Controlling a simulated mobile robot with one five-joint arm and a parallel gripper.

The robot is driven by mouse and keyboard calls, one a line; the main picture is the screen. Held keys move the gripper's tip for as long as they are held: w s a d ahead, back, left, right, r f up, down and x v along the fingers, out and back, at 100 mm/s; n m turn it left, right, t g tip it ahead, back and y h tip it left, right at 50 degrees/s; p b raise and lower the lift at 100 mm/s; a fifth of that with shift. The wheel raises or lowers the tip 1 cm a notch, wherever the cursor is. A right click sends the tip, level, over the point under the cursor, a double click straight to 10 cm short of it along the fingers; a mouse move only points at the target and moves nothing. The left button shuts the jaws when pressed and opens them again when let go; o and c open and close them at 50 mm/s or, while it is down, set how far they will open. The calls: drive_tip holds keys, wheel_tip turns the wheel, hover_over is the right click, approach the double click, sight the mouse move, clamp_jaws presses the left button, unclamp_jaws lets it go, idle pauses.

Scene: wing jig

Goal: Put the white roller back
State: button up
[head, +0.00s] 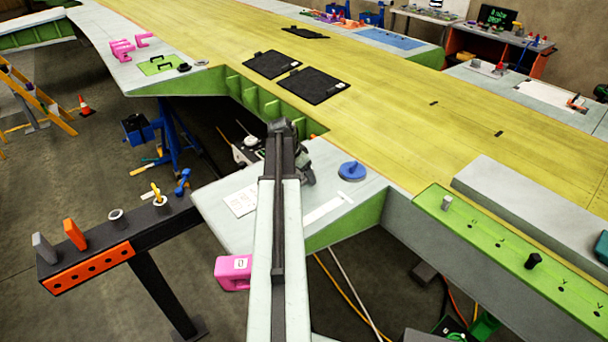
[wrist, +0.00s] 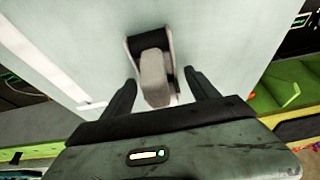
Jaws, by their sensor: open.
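In the wrist view, a pale grey-white roller (wrist: 154,78) in a black bracket is on or just above a pale panel. My gripper (wrist: 160,83) is open, with one dark finger on each side of the roller. Gaps show between the fingers and the roller, so they look apart. In the head view, my gripper (head: 304,168) is at the far end of my arm, over the pale grey wing panel (head: 335,170). My arm hides most of it, and I cannot make out the roller there.
A blue round-handled tool (head: 352,170) and a white strip lie on the panel right of my gripper. A dark rail (head: 130,235) at left holds a grey block, an orange block (head: 75,234), a ring and other tools. A pink clamp (head: 233,272) grips the panel's near edge.

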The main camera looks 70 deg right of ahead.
drive_tip(key=p+v, duration=1)
drive_tip(key=v, duration=0.1)
drive_tip(key=shift+d+r, duration=0.1)
drive_tip(key=shift+r, duration=0.2)
drive_tip(key=shift+w+a+r+p, duration=0.1)
drive_tip(key=shift+a+r+p, duration=0.2)
drive_tip(key=shift+p, duration=0.3)
drive_tip(key=shift+d+f, duration=0.1)
drive_tip(key=w+a+f+n+t+y, duration=0.15)
drive_tip(key=w+a+n, duration=0.85)
drive_tip(key=w+a, duration=1.35)
drive_tip(key=w+a+n, duration=0.2)
drive_tip(key=a+n, duration=0.3)
drive_tip(key=a, duration=0.9)
drive_tip(key=w+a+n+y, duration=0.1)
drive_tip(key=a+n, duration=0.4)
drive_tip(key=a, duration=0.9)
drive_tip(key=w+a+n+y, duration=0.1)
drive_tip(key=w+a+n, duration=0.2)
drive_tip(key=a, duration=1.1)
drive_tip(key=shift+n+t, duration=0.45)
drive_tip(key=shift+n, duration=0.45)
